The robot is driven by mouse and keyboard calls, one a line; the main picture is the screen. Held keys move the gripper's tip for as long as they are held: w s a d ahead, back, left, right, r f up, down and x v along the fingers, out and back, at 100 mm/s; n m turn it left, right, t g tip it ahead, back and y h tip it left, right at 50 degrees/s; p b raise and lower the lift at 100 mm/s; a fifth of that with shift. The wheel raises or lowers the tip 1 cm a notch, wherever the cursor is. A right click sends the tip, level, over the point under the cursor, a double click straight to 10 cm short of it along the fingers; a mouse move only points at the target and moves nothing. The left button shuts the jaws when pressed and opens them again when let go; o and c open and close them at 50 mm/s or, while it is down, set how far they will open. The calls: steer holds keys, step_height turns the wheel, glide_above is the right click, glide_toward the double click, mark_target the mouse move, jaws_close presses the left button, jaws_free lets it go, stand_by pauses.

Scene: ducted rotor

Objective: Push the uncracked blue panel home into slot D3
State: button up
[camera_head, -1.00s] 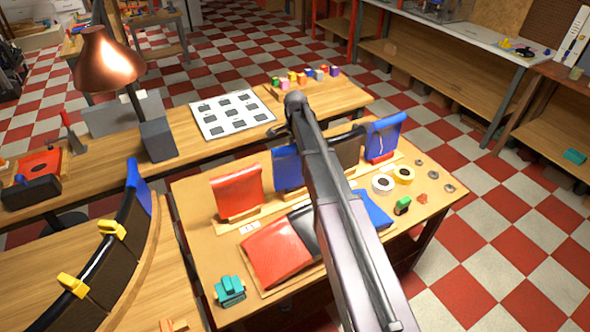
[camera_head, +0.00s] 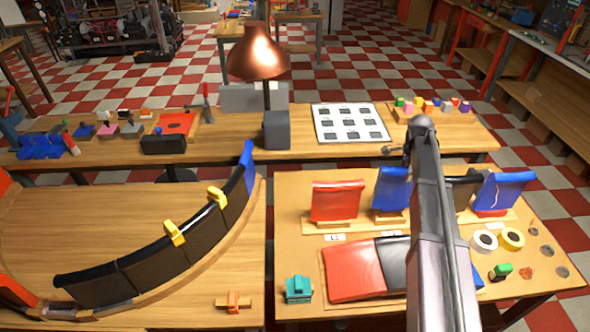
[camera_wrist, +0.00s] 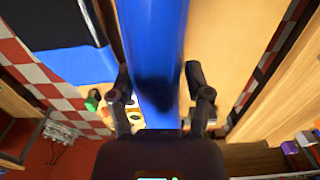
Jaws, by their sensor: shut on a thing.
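An uncracked-looking blue panel (camera_head: 391,188) stands upright in the row of panels on the right table, partly behind my arm. My gripper (camera_wrist: 158,72) is shut on a blue panel (camera_wrist: 155,30), with a finger on each side of it in the wrist view. In the head view my gripper is mostly hidden by my arm. Another blue panel (camera_head: 507,190) at the right end of the row has a pale crack. A curved rack (camera_head: 195,262) on the left table holds dark panels, yellow clamps and a blue panel (camera_head: 246,166) at its far end. I cannot read a D3 label.
A red panel (camera_head: 337,201) stands left in the row. Flat red and black panels (camera_head: 355,272) lie in front. Tape rolls (camera_head: 511,238) and a teal block (camera_head: 298,289) sit nearby. A copper lamp (camera_head: 257,55) rises behind. A gap separates the two front tables.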

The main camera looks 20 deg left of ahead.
steer(key=shift+r+p, duration=3.25)
steer(key=shift+r, duration=0.15)
steer(key=shift+f+b, duration=1.1)
